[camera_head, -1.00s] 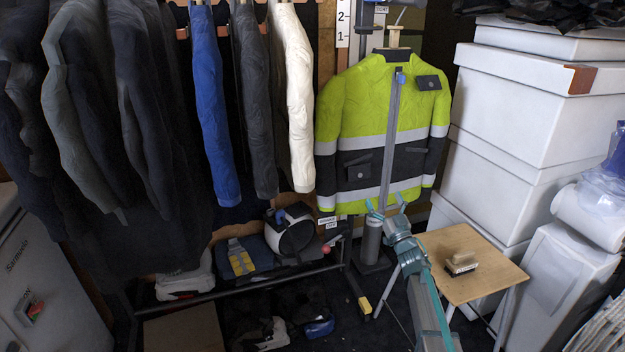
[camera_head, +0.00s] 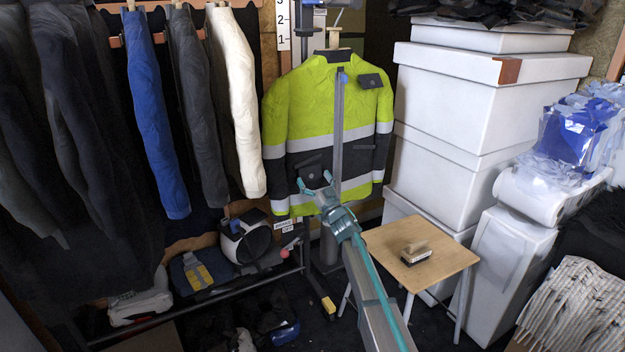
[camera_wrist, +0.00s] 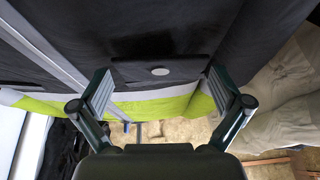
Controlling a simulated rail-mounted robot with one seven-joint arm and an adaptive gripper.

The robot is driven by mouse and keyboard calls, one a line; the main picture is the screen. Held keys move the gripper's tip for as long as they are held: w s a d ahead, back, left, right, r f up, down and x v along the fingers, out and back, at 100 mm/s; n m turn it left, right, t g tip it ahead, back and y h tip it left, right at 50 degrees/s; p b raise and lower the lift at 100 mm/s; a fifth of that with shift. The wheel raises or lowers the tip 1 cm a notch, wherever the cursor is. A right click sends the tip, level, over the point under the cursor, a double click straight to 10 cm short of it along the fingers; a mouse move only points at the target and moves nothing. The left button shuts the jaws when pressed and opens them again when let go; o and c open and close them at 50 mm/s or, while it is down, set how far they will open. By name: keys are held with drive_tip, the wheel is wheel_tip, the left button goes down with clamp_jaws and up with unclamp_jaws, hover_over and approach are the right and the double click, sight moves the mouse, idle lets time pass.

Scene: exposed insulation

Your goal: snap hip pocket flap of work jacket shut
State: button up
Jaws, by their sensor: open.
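The work jacket (camera_head: 307,105) hangs upright, yellow-green and dark with grey bands. On its lower left dark part is a hip pocket (camera_head: 314,174). The pocket's dark flap (camera_head: 306,159) looks tilted and lifted off it, not lying flat. My gripper (camera_head: 316,186) is in front of this pocket and partly covers it. In the wrist view my gripper (camera_wrist: 162,88) is open and empty, its fingers on either side of a dark panel with a round pale snap (camera_wrist: 160,71). I cannot tell whether that panel is flap or pocket, or whether the fingers touch cloth.
A small wooden table (camera_head: 440,258) with a brush (camera_head: 415,252) is right of my arm. White boxes (camera_head: 447,105) stack at the right. Hanging clothes (camera_head: 238,100) and a low rack (camera_head: 215,290) fill the left.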

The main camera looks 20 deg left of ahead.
drive_tip(key=shift+w+a+r, duration=0.1)
drive_tip(key=shift+w+a, duration=0.1)
drive_tip(key=c, duration=0.8)
drive_tip(key=shift+a+f+y+b, duration=0.1)
drive_tip(key=shift+f+y+b, duration=0.2)
drive_tip(key=shift+b, duration=0.45)
drive_tip(key=shift+r+t+b, duration=0.1)
drive_tip(key=shift+t+b, duration=0.2)
drive_tip(key=shift+b, duration=0.05)
drive_tip(key=shift+r, duration=0.1)
